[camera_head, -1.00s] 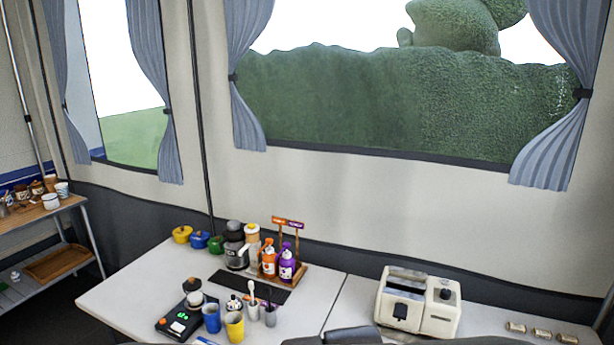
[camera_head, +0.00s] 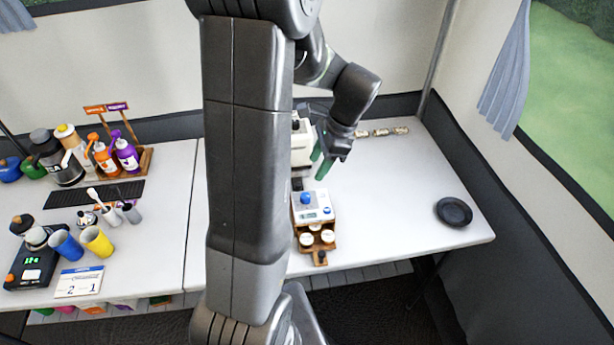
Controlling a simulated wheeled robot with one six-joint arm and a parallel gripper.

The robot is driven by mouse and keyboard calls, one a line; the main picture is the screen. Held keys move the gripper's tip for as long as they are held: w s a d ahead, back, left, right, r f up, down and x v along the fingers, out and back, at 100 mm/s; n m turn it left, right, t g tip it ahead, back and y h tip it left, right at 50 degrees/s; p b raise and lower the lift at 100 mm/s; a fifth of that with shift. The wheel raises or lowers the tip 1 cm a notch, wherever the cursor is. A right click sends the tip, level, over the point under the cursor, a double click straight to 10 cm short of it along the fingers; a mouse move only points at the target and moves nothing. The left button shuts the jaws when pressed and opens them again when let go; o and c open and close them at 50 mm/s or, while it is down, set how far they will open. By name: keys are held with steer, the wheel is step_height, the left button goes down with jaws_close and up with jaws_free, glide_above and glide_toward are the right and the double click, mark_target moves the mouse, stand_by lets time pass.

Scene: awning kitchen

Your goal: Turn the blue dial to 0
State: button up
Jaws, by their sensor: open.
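The blue dial (camera_head: 306,198) sits on top of a small white box device (camera_head: 313,213) with a little display, on the right-hand table. The dial's setting is too small to read. My gripper (camera_head: 322,163) is open, its green fingers pointing down a little behind and above the device. It is apart from the dial, with nothing seen between the fingers. My arm crosses the middle of the view and hides part of the table left of the device.
The white toaster (camera_head: 301,145) stands behind the device, partly hidden by my arm. A wooden stand with white cups (camera_head: 318,238) is at its front. Bottles and cups fill the left table. The table between device and plate is clear.

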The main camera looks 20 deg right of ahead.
mark_target(306, 195)
steer(key=shift+m, duration=0.9)
steer(key=d+x, duration=0.1)
steer(key=x, duration=0.8)
steer(key=w+d+f+p+x, duration=0.1)
steer(key=x, duration=0.3)
steer(key=shift+w+d+f, duration=0.1)
steer(key=shift+d+f, duration=0.1)
steer(key=shift+d, duration=0.05)
steer(key=c, duration=1)
